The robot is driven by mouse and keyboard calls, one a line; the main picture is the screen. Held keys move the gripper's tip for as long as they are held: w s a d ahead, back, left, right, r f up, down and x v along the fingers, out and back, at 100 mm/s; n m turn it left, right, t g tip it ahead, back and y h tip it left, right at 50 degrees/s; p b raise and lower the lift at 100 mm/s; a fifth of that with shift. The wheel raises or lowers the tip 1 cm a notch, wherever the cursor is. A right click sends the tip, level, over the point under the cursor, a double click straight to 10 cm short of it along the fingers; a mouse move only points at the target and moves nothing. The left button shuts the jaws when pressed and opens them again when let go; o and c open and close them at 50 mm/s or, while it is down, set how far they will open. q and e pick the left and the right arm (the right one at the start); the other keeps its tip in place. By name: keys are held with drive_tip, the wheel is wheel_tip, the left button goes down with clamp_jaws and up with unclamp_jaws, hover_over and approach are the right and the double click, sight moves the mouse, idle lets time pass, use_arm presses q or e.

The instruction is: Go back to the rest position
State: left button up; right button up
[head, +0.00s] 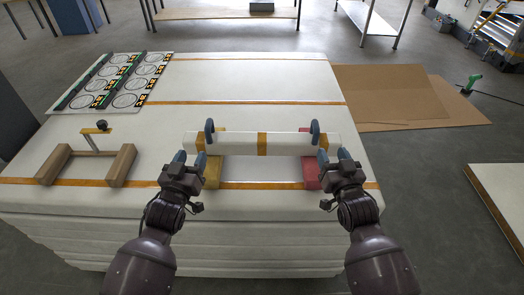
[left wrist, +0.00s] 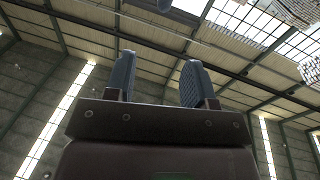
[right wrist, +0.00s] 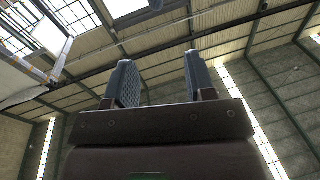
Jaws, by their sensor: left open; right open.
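My left gripper (head: 190,158) is in front of the left end of a white beam with orange bands (head: 235,144). My right gripper (head: 333,156) is in front of the beam's right end. Both grippers are open. The left wrist view shows two blue ribbed fingers (left wrist: 155,85) apart with nothing between them. The right wrist view shows the same for the right fingers (right wrist: 158,82). The beam lies level across a yellow block (head: 213,172) and a red block (head: 311,172). Two dark blue rounded pieces (head: 209,131) (head: 315,131) stand up at the beam, one near each end.
All this is on a white stacked table (head: 255,90) with orange strips. A wooden frame (head: 120,165) is at left, with a small dark-topped item (head: 101,125) behind it. A panel with circles (head: 112,82) lies at the back left. Brown cardboard (head: 400,95) lies on the floor at right.

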drive_tip(key=shift+s, duration=0.25)
idle(0.4)
use_arm(q)
drive_tip(key=s+a+f+g+y, duration=0.1)
drive_tip(key=s+a+f+g, duration=0.2)
drive_tip(key=s+a+f, duration=0.2)
drive_tip(key=s+a+f+g+y, duration=0.2)
drive_tip(key=s+f, duration=0.9)
drive_tip(key=s, duration=0.8)
drive_tip(key=a+g, duration=0.1)
drive_tip(key=a, duration=0.1)
drive_tip(key=shift+a+g, duration=0.35)
drive_tip(key=shift+g, duration=0.05)
use_arm(e)
drive_tip(key=s+d+f+g+h, duration=0.1)
drive_tip(key=s+d+f+g, duration=0.2)
drive_tip(key=s+f, duration=0.5)
drive_tip(key=s+d+f+g+h, duration=0.2)
drive_tip(key=s+d+f, duration=0.4)
drive_tip(key=s, duration=0.9)
wheel_tip(320, 180, down, 2)
drive_tip(key=shift+s+d+f+g, duration=0.25)
drive_tip(key=shift+s+g, duration=0.15)
drive_tip(key=shift+g, duration=0.5)
use_arm(q)
drive_tip(key=shift+w, duration=0.1)
